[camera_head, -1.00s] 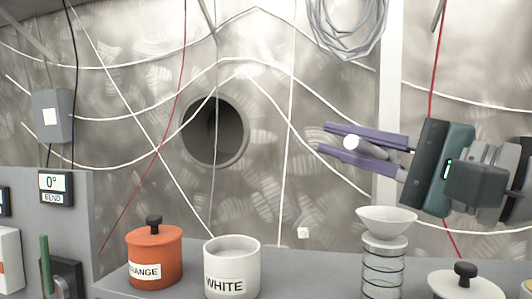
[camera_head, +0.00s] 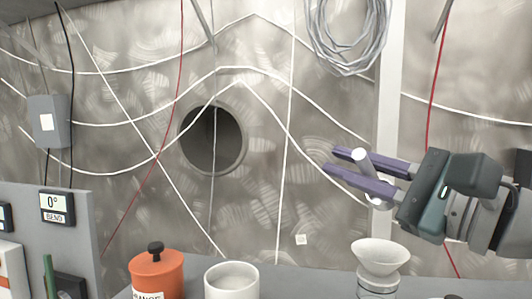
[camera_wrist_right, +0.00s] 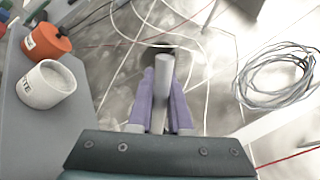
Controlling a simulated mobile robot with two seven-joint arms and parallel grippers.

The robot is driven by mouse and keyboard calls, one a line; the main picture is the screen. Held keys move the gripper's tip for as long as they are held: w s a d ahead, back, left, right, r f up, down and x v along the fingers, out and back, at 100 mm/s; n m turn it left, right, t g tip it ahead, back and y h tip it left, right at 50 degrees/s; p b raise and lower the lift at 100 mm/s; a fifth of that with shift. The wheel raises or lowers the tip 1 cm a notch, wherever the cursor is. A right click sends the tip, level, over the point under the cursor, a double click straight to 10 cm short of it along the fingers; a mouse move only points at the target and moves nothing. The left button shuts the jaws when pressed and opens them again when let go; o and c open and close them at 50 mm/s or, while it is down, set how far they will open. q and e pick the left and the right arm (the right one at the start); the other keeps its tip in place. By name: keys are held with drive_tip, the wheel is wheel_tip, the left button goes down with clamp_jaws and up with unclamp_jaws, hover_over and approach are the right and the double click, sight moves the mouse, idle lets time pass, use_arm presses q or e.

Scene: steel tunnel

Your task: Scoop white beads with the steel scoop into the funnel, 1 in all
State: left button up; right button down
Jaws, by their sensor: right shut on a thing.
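My right gripper (camera_head: 332,160) is shut on a pale grey rod, the handle of the steel scoop (camera_head: 362,160). It holds it in the air above and slightly left of the white funnel (camera_head: 380,255). The scoop's bowl is not clearly visible; I cannot tell if it holds beads. In the right wrist view the handle (camera_wrist_right: 162,85) stands between the two purple fingers. The open jar labelled WHITE (camera_wrist_right: 42,92) has pale contents. In the head view this jar (camera_head: 232,285) stands left of the funnel, cut off below. My left gripper is out of view.
An orange lidded pot (camera_head: 157,272) stands left of the white jar. A grey panel with a BEND display (camera_head: 57,207) is at the left. A cable coil (camera_head: 347,35) hangs on the steel wall behind. The space between jar and funnel is clear.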

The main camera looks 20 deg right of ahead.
drive_tip(key=w+d+r+m+g+h+p, duration=0.1)
drive_tip(key=d+r+m+p, duration=0.5)
drive_tip(key=m+p, duration=0.6)
drive_tip(key=w+r+h+p, duration=0.1)
drive_tip(key=w+p, duration=0.1)
drive_tip(key=p, duration=0.3)
drive_tip(key=shift+r+h, duration=0.2)
drive_tip(key=shift+h, duration=0.1)
idle(0.5)
drive_tip(key=shift+w, duration=0.1)
idle(0.7)
drive_tip(key=shift+a, duration=0.1)
